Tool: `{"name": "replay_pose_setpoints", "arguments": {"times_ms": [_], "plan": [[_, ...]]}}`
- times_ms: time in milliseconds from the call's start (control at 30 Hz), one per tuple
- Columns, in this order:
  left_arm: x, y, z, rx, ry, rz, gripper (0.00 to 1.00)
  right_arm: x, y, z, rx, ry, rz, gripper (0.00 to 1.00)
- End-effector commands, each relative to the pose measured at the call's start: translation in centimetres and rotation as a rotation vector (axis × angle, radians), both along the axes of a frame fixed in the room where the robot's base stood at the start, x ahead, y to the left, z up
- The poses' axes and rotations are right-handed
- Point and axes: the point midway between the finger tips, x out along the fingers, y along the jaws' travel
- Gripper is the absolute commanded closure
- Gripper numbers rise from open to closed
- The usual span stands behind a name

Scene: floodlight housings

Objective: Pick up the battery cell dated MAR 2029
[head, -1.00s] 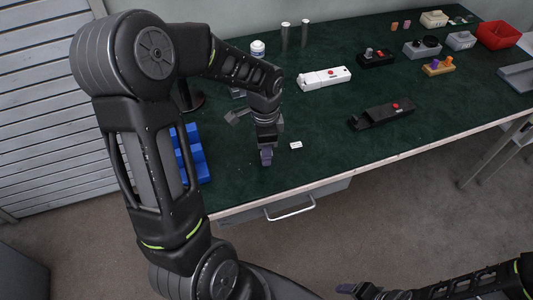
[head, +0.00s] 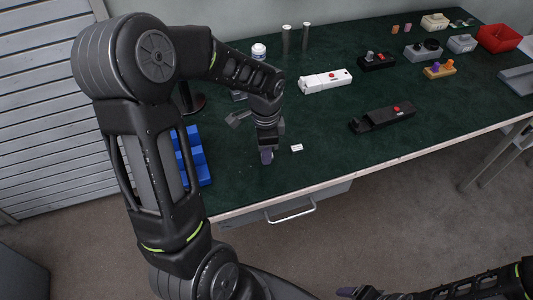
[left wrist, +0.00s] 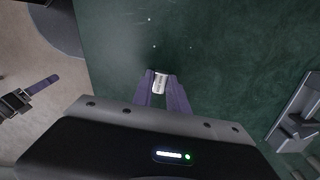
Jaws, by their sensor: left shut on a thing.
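My left gripper (head: 267,157) points down over the green table near its front left edge. In the left wrist view its purple fingers (left wrist: 161,84) are shut on a small silvery-white battery cell (left wrist: 160,81). The print on the cell is too small to read. In the head view the cell is hidden by the fingers. A small white tag (head: 297,148) lies on the table just right of the gripper. My right gripper (head: 350,292) is low at the bottom edge of the head view, apart from the table; its opening does not show clearly.
A blue stepped holder (head: 195,158) stands left of the gripper. A white housing (head: 326,81) and a black housing (head: 383,117) lie to the right. Two grey cylinders (head: 286,38) stand behind. A red bin (head: 498,36) is at far right. The front middle of the table is clear.

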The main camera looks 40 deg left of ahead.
Motion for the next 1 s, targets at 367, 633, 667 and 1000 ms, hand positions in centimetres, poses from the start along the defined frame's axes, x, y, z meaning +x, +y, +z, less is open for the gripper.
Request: {"name": "replay_pose_setpoints", "arguments": {"times_ms": [367, 633, 667, 1000], "plan": [[0.2, 0.0, 5.2, 0.001, -0.007, 0.0, 1.0, 0.1, 0.0, -0.6, 0.002, -0.002, 0.001, 0.26], [0.1, 0.0, 9.4, 0.0, -0.003, 0.0, 1.0, 0.1, 0.1, -0.9, 0.002, -0.004, 0.001, 0.26], [0.1, 0.0, 9.6, 0.0, -0.003, 0.0, 1.0, 0.1, 0.1, -0.9, 0.002, -0.004, 0.001, 0.26], [0.0, 0.0, 9.9, 0.0, 0.0, -0.001, 1.0, 0.1, 0.1, -0.8, 0.002, -0.004, 0.001, 0.26]]}}
